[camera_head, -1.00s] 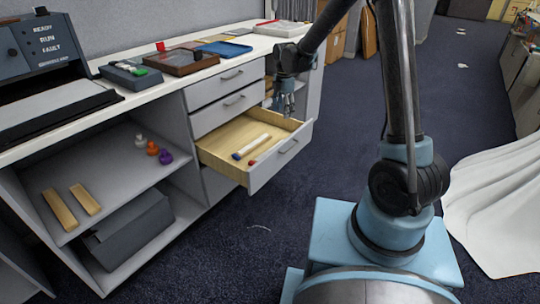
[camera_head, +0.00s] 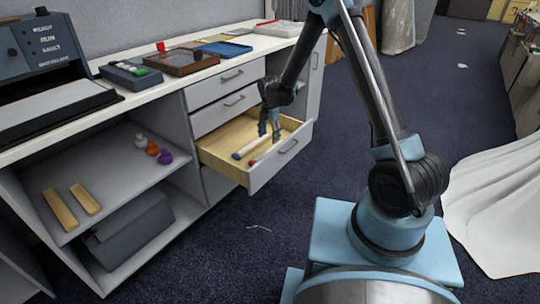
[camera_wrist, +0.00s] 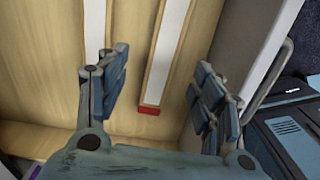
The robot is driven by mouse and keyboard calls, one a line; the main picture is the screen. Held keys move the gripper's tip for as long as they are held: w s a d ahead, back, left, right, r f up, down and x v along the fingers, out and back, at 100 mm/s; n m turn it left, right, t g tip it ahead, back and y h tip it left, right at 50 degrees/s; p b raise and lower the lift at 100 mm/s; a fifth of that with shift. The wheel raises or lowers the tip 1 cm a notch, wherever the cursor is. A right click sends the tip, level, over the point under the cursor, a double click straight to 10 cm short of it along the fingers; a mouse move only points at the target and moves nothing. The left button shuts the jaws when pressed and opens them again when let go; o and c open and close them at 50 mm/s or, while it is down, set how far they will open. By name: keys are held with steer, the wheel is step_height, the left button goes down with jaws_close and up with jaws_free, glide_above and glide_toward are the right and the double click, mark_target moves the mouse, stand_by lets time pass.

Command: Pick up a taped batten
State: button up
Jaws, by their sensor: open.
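A white batten with a red end (camera_head: 259,157) lies flat in the open wooden drawer. In the wrist view the red-ended batten (camera_wrist: 168,50) lies in the gap between my fingers, with its red end toward my palm. A second white batten, with a blue end (camera_head: 244,151), lies roughly parallel to it. In the wrist view this batten (camera_wrist: 94,30) is partly hidden behind my left finger, its end out of sight. My gripper (camera_head: 269,134) points down over the drawer, open and empty. Its fingers (camera_wrist: 162,72) stand either side of the red-ended batten. Contact cannot be judged.
The drawer's front panel (camera_head: 281,161) and side walls surround my gripper closely. The counter (camera_head: 130,98) above holds trays and boxes. Two wooden bars (camera_head: 60,208) and several small coloured objects lie on the shelf at left.

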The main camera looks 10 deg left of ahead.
mark_target(270, 149)
step_height(270, 149, down, 3)
steer(key=shift+f, duration=0.15)
steer(key=shift+s+d+f, duration=0.1)
steer(key=shift+s+f, duration=0.05)
steer(key=shift+f, duration=1.2)
steer(key=shift+s+d+f, duration=0.1)
steer(key=shift+s+f, duration=0.05)
steer(key=shift+f, duration=1.15)
steer(key=shift+c, duration=0.2)
steer(key=c, duration=1.2)
